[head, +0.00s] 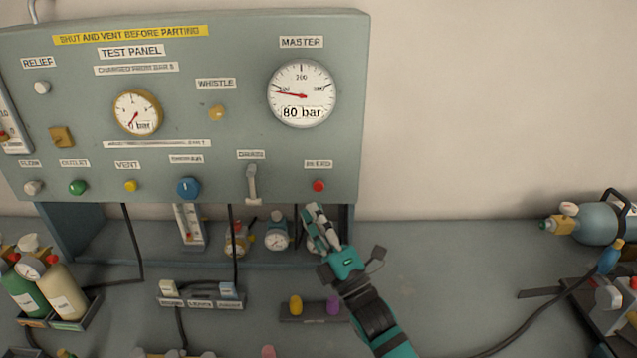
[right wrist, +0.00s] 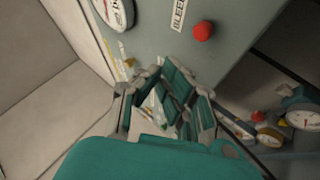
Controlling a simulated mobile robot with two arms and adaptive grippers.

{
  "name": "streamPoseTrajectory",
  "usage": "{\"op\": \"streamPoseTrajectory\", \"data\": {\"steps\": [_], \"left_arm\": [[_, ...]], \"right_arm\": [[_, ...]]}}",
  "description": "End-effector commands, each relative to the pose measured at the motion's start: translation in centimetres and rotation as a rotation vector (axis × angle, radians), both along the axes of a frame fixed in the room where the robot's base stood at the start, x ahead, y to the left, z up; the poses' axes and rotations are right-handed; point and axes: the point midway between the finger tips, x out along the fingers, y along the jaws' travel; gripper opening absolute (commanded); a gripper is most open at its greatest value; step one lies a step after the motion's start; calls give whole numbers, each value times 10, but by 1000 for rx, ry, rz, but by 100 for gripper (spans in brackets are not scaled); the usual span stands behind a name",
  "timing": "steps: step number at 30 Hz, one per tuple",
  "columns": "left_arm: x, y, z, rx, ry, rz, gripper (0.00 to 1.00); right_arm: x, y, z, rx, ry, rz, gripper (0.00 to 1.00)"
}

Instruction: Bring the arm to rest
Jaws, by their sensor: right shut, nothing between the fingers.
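My right gripper (head: 315,218) is shut and empty. It is just below the lower edge of the grey-green test panel (head: 240,120), under the red bleed button (head: 319,186), and appears apart from it. In the right wrist view the shut fingers (right wrist: 168,95) show in front of the panel, with the red button (right wrist: 203,31) above them. My left gripper is not in view.
The master gauge (head: 302,93) reads 80 bar. Small gauges and regulators (head: 277,235) stand under the panel, beside my right gripper. Bottles (head: 65,292) stand at the left, and a blue-grey cylinder (head: 590,225) lies at the right.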

Motion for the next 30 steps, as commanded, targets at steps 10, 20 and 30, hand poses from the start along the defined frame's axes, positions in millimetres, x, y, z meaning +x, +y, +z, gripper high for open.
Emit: {"op": "streamPoseTrajectory", "data": {"steps": [10,20,30], "left_arm": [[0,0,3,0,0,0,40],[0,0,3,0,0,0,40],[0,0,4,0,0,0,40]], "right_arm": [[-8,0,0,0,-1,0,0],[-14,-27,-55,113,363,1,0],[-142,-133,-216,656,1405,-278,0]]}}
